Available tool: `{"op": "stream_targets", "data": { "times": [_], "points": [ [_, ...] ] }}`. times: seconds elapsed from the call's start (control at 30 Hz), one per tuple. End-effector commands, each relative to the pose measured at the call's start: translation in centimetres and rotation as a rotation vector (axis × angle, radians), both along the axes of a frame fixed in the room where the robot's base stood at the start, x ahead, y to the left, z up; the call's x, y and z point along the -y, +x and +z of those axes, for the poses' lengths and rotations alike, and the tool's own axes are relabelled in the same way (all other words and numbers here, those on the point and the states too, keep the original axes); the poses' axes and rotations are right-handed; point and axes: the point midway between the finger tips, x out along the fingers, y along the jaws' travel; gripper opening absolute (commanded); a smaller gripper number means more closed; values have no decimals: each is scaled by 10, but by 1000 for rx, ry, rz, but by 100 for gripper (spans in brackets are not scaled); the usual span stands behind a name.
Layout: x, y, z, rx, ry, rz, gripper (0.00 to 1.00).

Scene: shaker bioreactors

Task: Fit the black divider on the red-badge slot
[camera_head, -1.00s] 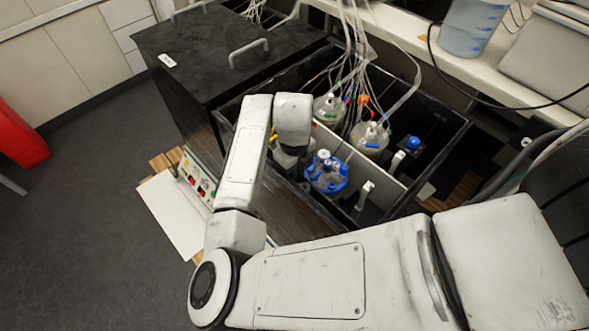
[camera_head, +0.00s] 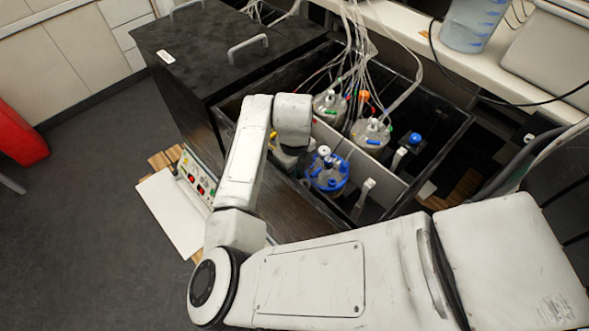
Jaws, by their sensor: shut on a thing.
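My gripper (camera_head: 287,160) is over the left front part of the open black bin, just left of the blue-capped vessel. Only a little of it shows below my white wrist, and its fingertips are hidden. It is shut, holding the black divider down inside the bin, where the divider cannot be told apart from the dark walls. The red-badge slot cannot be made out.
The open bin (camera_head: 440,170) holds the blue-capped vessel (camera_head: 327,177), clear tubed vessels (camera_head: 371,134) and a pale partition (camera_head: 385,174). A black lidded box (camera_head: 195,55) adjoins it at the left. A control panel (camera_head: 196,179) is at the bin's front left. Tubes hang above.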

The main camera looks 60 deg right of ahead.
Motion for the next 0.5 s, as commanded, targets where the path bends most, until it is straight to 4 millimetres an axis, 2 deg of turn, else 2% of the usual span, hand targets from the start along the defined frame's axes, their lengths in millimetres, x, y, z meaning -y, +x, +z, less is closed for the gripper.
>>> {"op": "stream_targets", "data": {
  "times": [0.37,0.4,0.5],
  "points": [
    [0,0,-11,0,0,0,0],
    [0,0,-11,0,0,0,12],
    [0,0,-10,0,0,0,21]
  ]
}}
